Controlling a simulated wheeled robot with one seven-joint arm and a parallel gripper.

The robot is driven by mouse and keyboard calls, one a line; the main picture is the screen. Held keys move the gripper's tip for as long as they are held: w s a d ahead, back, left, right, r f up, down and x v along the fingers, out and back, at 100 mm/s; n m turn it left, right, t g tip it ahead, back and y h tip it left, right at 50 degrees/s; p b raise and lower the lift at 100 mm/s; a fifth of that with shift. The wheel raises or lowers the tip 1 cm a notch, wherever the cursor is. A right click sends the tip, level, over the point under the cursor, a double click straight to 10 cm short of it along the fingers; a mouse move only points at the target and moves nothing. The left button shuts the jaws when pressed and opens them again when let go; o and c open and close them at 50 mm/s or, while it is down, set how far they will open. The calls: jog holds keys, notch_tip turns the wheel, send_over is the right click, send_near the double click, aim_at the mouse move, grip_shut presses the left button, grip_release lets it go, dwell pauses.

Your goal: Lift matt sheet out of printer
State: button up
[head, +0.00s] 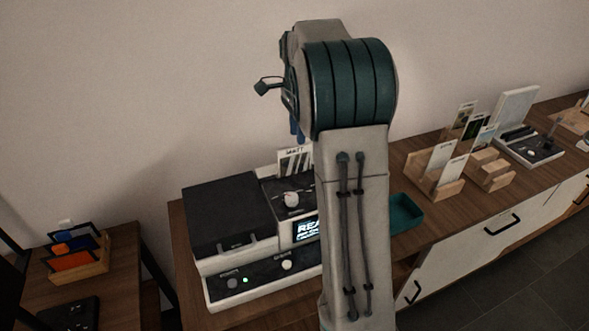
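The printer (235,215) stands on the wooden cabinet, white with a dark lid, knobs and a small lit screen (306,229). A striped sheet (294,162) stands upright at the printer's back; its small label seems to read "MATT". My arm rises in front and hides the printer's right end. My gripper (297,127) is mostly hidden behind my wrist; only a small dark blue part shows, above the sheet in the picture. I cannot tell whether it touches the sheet or whether its fingers are open.
A green tray (405,213) lies right of my arm. Wooden card holders (437,186) and a white device (530,146) stand farther right on the cabinet. A side table at left holds a wooden rack (80,268) with dark and orange items. The wall is close behind.

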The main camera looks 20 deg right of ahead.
aim_at(295, 155)
notch_tip(295, 155, down, 3)
jog(key=shift+r, duration=0.1)
jog(key=shift+a+f+p, duration=0.2)
jog(key=shift+f, duration=1.15)
jog(key=shift+a+f+p, duration=0.2)
jog(key=shift+f, duration=1.1)
grip_shut()
